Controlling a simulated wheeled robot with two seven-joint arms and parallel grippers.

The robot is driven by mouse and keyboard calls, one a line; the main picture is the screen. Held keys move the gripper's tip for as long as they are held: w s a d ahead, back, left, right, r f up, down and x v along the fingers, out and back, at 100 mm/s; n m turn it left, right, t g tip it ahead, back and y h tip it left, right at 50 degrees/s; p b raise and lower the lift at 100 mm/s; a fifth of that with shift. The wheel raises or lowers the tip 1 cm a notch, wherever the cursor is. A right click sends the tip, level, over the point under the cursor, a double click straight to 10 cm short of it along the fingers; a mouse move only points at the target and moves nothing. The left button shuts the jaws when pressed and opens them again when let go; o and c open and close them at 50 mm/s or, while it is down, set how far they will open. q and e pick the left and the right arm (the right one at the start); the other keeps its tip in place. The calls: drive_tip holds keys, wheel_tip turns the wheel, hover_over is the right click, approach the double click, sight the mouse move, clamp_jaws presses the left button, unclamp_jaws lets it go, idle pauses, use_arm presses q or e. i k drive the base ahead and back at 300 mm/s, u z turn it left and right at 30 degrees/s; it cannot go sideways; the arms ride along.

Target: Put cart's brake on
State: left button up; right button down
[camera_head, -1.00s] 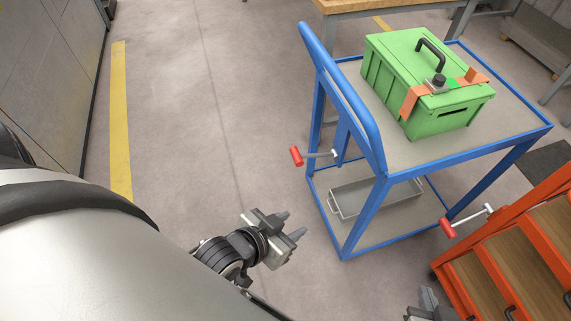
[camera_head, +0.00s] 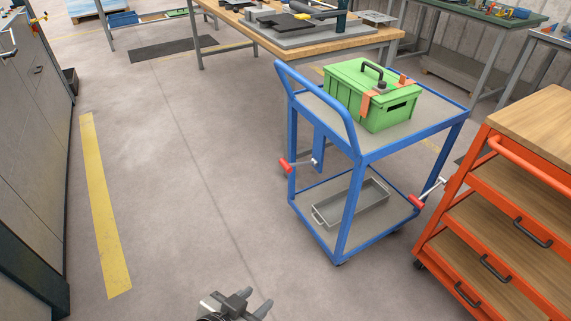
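The blue cart (camera_head: 345,143) stands right of centre. A lever with a red grip (camera_head: 285,166) sticks out to the left from its handle end, the grip roughly level with its metal pivot. A second red-gripped lever (camera_head: 416,201) shows between the blue cart and the orange drawer cart (camera_head: 455,237); it seems to belong to the orange cart. My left gripper (camera_head: 254,301) is at the bottom edge, fingers apart and empty, well short of the blue cart and its lever. My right gripper is out of view.
A green box (camera_head: 358,103) with orange straps sits on the blue cart's top, and a metal tray (camera_head: 350,204) on its lower shelf. A wooden workbench (camera_head: 345,47) stands behind. The floor left of the blue cart is clear up to the grey cabinet (camera_head: 28,120).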

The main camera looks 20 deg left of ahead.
sight(288, 168)
drive_tip(key=u, duration=0.9)
drive_tip(key=i, duration=1)
